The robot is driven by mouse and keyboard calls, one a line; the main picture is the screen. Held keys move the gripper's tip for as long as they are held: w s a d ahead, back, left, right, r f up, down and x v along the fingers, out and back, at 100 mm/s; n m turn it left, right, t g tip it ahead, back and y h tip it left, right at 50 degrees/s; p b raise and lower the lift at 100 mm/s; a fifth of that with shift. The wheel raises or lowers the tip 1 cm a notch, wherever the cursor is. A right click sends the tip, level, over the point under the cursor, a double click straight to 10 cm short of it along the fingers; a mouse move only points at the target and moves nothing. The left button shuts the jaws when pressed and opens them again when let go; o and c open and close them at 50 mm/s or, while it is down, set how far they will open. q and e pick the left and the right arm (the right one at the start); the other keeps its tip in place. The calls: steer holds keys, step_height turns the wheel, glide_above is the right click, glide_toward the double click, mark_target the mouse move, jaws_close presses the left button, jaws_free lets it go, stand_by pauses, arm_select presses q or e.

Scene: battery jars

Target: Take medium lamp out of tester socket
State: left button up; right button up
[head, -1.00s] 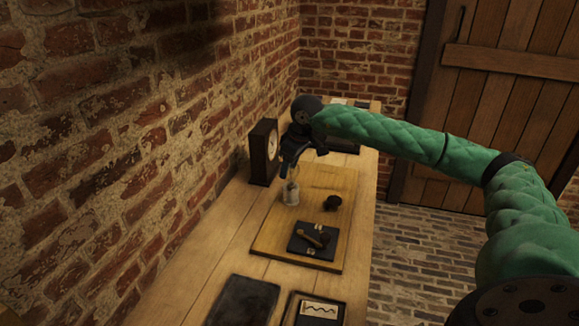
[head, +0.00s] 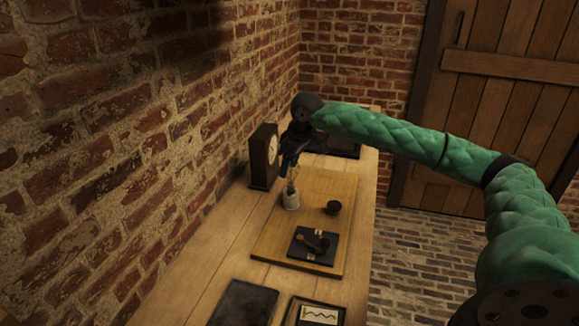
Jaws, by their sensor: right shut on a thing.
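The medium lamp (head: 291,186) shows as a small pale glassy shape just above a whitish cylindrical socket (head: 291,202), which stands on the wooden board. My right gripper (head: 289,171) reaches in from the right and points down, shut on the lamp from above. The dark fingers partly hide the lamp's top. At this size I cannot tell whether the lamp's base is still inside the socket or just clear of it. My left gripper is not in view.
A dark mantel clock (head: 264,157) stands close left of my gripper, near the brick wall. A dark slate (head: 243,303) and a framed card (head: 320,314) lie nearer.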

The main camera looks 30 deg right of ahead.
steer(key=shift+r, duration=0.15)
steer(key=shift+r+p, duration=0.65)
steer(key=shift+r, duration=1.75)
